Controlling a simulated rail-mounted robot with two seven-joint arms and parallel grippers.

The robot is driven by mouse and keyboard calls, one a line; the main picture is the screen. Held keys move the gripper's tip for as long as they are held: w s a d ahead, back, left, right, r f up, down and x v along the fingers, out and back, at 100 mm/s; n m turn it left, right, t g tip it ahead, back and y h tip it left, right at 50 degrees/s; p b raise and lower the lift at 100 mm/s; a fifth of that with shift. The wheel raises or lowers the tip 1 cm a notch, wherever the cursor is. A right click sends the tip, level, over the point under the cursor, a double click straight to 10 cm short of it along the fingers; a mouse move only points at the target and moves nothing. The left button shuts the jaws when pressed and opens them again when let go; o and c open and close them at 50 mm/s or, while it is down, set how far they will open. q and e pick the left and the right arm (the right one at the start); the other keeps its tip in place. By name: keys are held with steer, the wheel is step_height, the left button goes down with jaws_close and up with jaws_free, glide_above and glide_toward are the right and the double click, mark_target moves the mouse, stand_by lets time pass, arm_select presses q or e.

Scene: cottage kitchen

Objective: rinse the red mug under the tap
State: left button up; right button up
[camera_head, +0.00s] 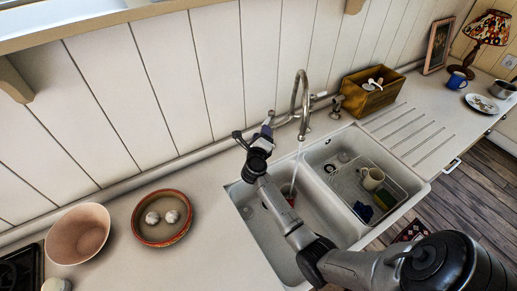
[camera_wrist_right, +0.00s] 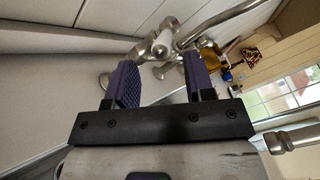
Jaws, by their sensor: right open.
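The tap (camera_head: 300,95) stands behind the double sink, and a thin stream of water (camera_head: 296,165) falls from it into the left basin. A small reddish thing (camera_head: 291,200) shows in that basin near the stream, partly hidden by my right arm; I cannot tell for sure that it is the red mug. My right gripper (camera_head: 265,131) is open and empty near the tap's base, over the back edge of the sink. In the right wrist view, the tap's metal handle (camera_wrist_right: 160,45) shows just beyond the gap between the purple fingers. My left gripper is out of view.
A wooden box (camera_head: 372,91) stands behind the drainboard. A blue mug (camera_head: 456,80) stands farther right. A bowl (camera_head: 78,234) and a brown dish (camera_head: 162,236) stand on the left counter.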

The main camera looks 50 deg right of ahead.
steer(key=v, duration=0.9)
